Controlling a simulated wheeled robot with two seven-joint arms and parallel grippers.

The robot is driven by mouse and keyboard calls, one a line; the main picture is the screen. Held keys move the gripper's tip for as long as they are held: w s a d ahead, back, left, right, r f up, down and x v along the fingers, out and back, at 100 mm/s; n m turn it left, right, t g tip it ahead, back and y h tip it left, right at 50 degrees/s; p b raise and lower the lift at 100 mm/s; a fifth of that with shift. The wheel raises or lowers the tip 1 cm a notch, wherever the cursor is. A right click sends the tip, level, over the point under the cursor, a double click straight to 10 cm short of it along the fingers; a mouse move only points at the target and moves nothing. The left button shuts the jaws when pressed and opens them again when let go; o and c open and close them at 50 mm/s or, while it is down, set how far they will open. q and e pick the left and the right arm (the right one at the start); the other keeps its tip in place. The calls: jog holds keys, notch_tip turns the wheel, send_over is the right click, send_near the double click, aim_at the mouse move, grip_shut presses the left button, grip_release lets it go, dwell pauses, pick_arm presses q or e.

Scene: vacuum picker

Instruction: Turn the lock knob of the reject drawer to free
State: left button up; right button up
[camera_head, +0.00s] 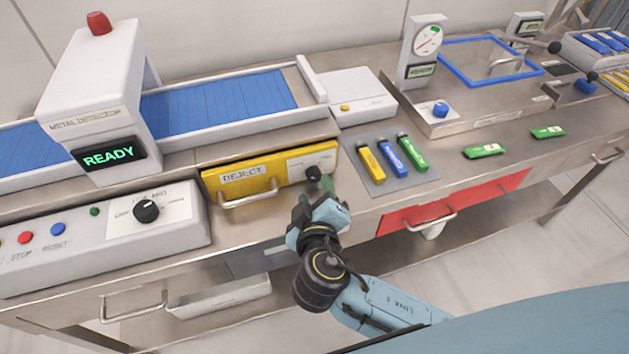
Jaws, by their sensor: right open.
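The yellow reject drawer (238,181) is shut in the front of the bench, left of centre, with a metal bar handle (248,197). Its black lock knob (313,172) sits on a pale label plate (309,162) at the drawer's right end. The plate's print is too small to read, so I cannot tell the knob's setting. My right gripper (315,189) is open at the knob, its fingers just below and in front of it. I cannot tell whether they touch it. My left gripper is not in view.
A control box with a black knob (146,211) and coloured buttons stands left of the drawer. Colourful sticks (392,160) lie on a grey mat to the right. A red drawer (470,200) is farther right. The metal detector (100,100) shows READY.

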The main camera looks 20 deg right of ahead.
aim_at(314, 178)
jog(key=shift+x, duration=2.05)
jog(key=shift+c, duration=0.4)
jog(key=c, duration=0.9)
